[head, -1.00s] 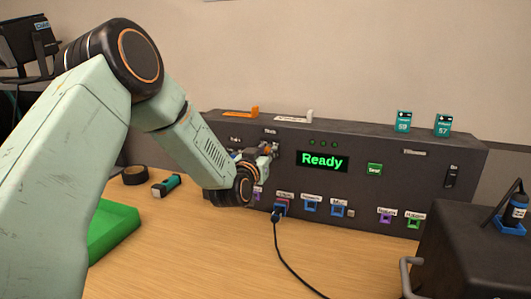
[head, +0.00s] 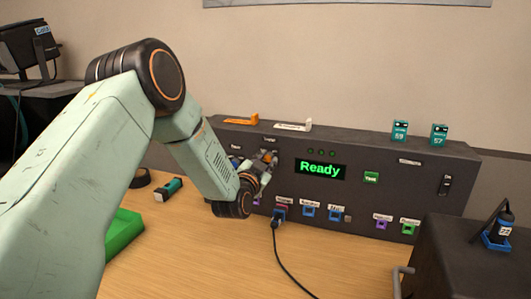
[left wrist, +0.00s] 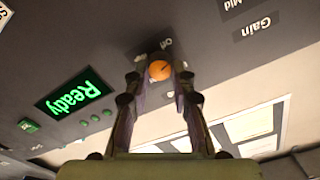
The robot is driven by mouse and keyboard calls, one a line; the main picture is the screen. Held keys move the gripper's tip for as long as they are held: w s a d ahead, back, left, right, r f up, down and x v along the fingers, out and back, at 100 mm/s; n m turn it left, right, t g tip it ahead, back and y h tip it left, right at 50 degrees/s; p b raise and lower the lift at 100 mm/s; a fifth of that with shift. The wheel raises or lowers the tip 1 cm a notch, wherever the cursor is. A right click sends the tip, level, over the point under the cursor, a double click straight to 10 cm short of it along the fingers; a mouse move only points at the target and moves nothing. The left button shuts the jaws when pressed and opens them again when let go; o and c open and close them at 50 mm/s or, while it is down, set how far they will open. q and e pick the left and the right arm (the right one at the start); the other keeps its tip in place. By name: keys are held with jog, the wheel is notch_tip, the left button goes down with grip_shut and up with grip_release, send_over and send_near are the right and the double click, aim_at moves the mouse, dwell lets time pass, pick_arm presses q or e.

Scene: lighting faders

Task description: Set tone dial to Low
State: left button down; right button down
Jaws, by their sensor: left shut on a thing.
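A dark control panel (head: 330,225) stands on the table with a green "Ready" display (head: 320,170). An orange dial (left wrist: 160,70) sits on its face, beside the display, with a small "Off" mark near it in the left wrist view. My left gripper (left wrist: 160,76) is shut on this dial, one finger on each side. In the head view the left gripper (head: 265,165) is at the panel's upper left and partly hides the dial. The name label above the dial is too small to read. My right gripper is not in view.
"Gain" (left wrist: 258,27) and "Mid" labels show beside the dial in the left wrist view. A plugged cable (head: 280,245) hangs from a lower socket. A green tray (head: 124,233) lies left, and a dark box (head: 455,260) stands front right.

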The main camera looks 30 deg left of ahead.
pick_arm(q)
jog(key=m+p, duration=0.5)
jog(key=m, duration=0.1)
jog(key=shift+r+m, duration=0.15)
jog(key=shift+m, duration=0.15)
jog(key=m+p, duration=0.2)
jog(key=m, duration=0.1)
jog(key=shift+w+m+p, duration=0.1)
jog(key=shift+m+p, duration=0.25)
jog(key=shift+m, duration=0.05)
jog(key=shift+m+p, duration=0.45)
jog(key=shift+m, duration=0.25)
jog(key=c, duration=1.5)
grip_release()
jog(key=o, duration=0.4)
jog(key=shift+w+a+f, duration=0.1)
jog(key=shift+f, duration=0.15)
